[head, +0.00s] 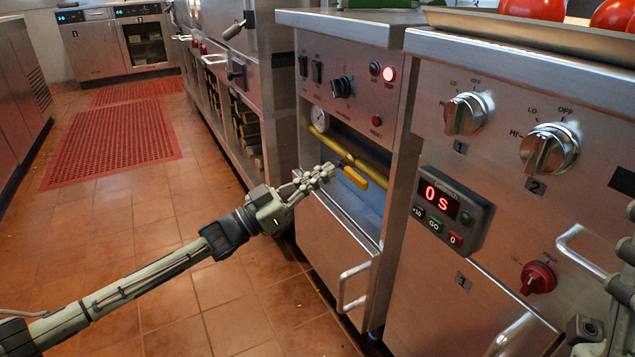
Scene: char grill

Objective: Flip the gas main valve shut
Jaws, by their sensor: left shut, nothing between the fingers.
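A yellow gas pipe (373,165) runs inside an open recess in the middle steel cabinet. A short yellow valve handle (356,178) sits in front of it, looking roughly in line with the pipe. My left gripper (329,169) reaches in from the left. It is shut with nothing in its fingers, and its tips are just left of the handle's near-left end. I cannot tell whether they touch it. A round gauge (320,124) sits at the pipe's left end. Part of my right arm shows at the right edge; its fingers are not visible.
Below is a cabinet door with a bar handle (352,286). The grill front at right has knobs (548,149) and a timer (452,208). Tiled floor at left is open, with red mats (115,143).

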